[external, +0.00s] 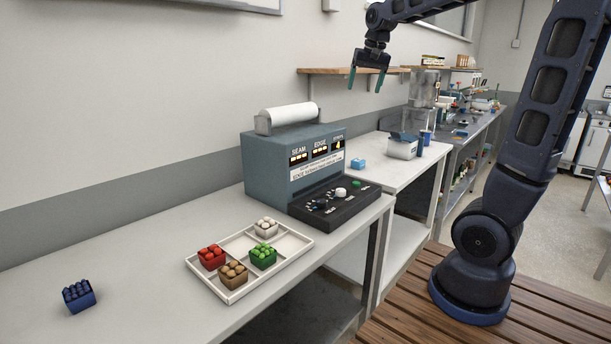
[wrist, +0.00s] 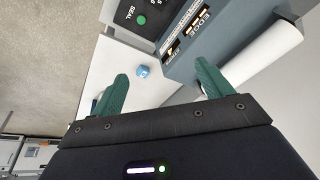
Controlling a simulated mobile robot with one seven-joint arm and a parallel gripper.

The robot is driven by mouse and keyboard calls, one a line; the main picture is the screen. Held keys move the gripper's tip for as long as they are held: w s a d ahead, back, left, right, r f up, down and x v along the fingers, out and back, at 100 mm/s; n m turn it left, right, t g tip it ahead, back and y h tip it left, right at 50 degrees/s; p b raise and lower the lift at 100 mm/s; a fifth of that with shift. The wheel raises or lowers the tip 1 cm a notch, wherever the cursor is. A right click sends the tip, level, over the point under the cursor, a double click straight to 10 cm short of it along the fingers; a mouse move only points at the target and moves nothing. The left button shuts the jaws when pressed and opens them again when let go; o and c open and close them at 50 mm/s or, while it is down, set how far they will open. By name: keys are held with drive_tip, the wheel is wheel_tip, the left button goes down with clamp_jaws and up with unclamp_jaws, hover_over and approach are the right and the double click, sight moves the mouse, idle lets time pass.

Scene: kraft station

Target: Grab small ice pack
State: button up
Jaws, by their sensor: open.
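A small light-blue block, likely the small ice pack (external: 358,164), lies on the white table just right of the grey machine. It also shows in the wrist view, where the small blue pack (wrist: 142,71) lies beyond the fingertips, between them and nearer the left one. My gripper (external: 367,80) is high above the tables, pointing down, with its green fingers apart and nothing between them. In the wrist view my gripper (wrist: 162,75) is also open and empty, well away from the pack.
The grey sealing machine (external: 262,168) with a white roll stands left of the pack. A wooden shelf (external: 335,71) is on the wall near my gripper. A divided tray (external: 298,243) holds small coloured boxes.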

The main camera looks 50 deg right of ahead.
drive_tip(key=w+d+f+m+g+h, duration=0.15)
drive_tip(key=w+d+m, duration=0.25)
drive_tip(key=w+d, duration=0.65)
drive_tip(key=m+g+h, duration=0.2)
drive_tip(key=m, duration=0.3)
hover_over(358, 160)
drive_tip(key=a, duration=0.2)
drive_tip(key=f, duration=3.2)
drive_tip(key=shift+s+a, duration=0.15)
drive_tip(key=shift+s, duration=0.05)
drive_tip(key=shift+x, duration=1.05)
drive_tip(key=shift+w+x, duration=0.2)
drive_tip(key=shift+x, duration=1.2)
drive_tip(key=shift+w+x, duration=0.25)
drive_tip(key=shift+x, duration=1.15)
drive_tip(key=c, duration=1.1)
drive_tip(key=shift+r, duration=0.1)
